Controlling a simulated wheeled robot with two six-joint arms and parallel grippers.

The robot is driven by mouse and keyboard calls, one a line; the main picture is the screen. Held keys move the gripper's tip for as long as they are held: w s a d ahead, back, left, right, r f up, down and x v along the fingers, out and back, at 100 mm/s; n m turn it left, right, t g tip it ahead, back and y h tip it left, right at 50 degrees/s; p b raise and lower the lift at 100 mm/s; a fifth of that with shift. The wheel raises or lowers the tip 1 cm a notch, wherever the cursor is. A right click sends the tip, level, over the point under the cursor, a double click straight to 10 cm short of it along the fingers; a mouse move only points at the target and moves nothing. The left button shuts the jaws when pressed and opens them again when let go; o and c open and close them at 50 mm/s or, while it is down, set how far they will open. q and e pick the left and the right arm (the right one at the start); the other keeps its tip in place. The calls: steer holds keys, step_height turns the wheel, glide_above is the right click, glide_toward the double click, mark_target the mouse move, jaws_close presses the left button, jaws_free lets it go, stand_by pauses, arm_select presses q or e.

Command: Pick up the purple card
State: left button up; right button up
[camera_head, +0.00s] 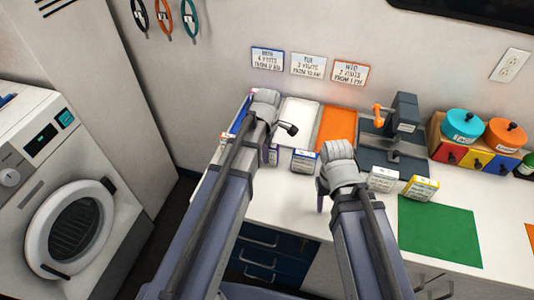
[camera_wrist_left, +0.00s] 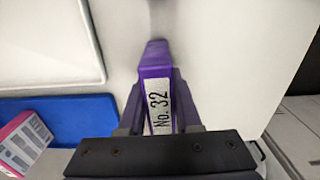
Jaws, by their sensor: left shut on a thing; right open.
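The purple card (camera_wrist_left: 156,62), with a white label reading "No. 32", stands between the fingers of my left gripper (camera_wrist_left: 155,105) in the left wrist view. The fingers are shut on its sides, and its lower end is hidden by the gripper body.
An orange panel (camera_head: 337,128), white panel (camera_head: 300,112) and several small boxes (camera_head: 304,160) lie around the grippers. A dark machine (camera_head: 405,122) and lidded pots (camera_head: 465,127) stand right. A green mat (camera_head: 440,230) lies clear. A washer (camera_head: 60,190) is left.

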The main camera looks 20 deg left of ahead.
arm_select(q)
jaws_close()
step_height(320, 180, up, 10)
steer(key=p, duration=1)
arm_select(e)
step_height(320, 180, up, 10)
